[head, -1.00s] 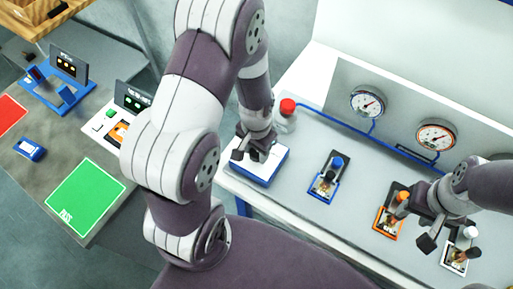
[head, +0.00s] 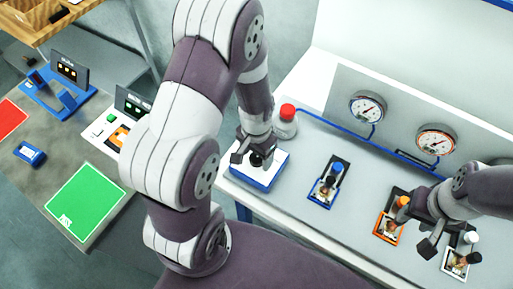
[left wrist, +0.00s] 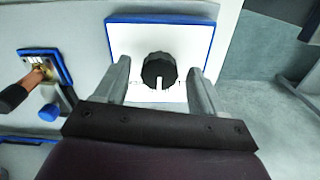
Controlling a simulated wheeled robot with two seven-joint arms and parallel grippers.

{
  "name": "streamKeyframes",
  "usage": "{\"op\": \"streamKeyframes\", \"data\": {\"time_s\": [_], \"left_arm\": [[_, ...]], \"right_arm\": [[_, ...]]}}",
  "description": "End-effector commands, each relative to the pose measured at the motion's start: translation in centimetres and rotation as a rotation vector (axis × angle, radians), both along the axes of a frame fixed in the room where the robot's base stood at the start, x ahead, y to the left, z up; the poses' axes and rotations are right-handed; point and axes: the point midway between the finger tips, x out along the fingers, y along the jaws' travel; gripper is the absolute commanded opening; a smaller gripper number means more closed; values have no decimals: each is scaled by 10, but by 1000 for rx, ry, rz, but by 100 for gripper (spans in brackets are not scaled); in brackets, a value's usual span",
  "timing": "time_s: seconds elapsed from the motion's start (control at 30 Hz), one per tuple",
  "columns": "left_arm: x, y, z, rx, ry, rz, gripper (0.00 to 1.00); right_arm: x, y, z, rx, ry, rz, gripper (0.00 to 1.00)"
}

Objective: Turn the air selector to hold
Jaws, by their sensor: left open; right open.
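A black round knob (left wrist: 158,70) with a white pointer mark sits on a white plate with a blue border (left wrist: 205,35), seen in the left wrist view. In that view the pointer faces down toward my gripper's base. My left gripper (head: 256,158) is open over this box (head: 255,178) in the head view. Its two fingers (left wrist: 160,82) stand on either side of the knob, with visible gaps, apart from it. The plate's printed labels are too small and partly hidden to read. My right gripper (head: 432,232) is open and empty, above the bench near the orange-framed lever.
A blue-framed lever (head: 325,190), an orange-framed lever (head: 390,228) and a white-framed one (head: 458,262) line the bench. Two gauges (head: 367,107) (head: 435,143) stand behind. A red-capped bottle (head: 286,122) is close behind my left gripper. A green mat (head: 85,200) lies on the left table.

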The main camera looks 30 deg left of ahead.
Motion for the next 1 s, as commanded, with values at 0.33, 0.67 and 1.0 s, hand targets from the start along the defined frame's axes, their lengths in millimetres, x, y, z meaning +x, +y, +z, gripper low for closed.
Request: {"op": "streamKeyframes", "data": {"time_s": [0.33, 0.67, 1.0], "left_arm": [[2, 0, 84, 1, -10, 0, 70], [0, 0, 123, 0, -4, 0, 70], [0, 0, 123, 0, -3, 0, 70]], "right_arm": [[0, 0, -8, 0, 0, 0, 43], [0, 0, -10, 0, 0, 0, 43], [0, 0, -10, 0, 0, 0, 43]]}}
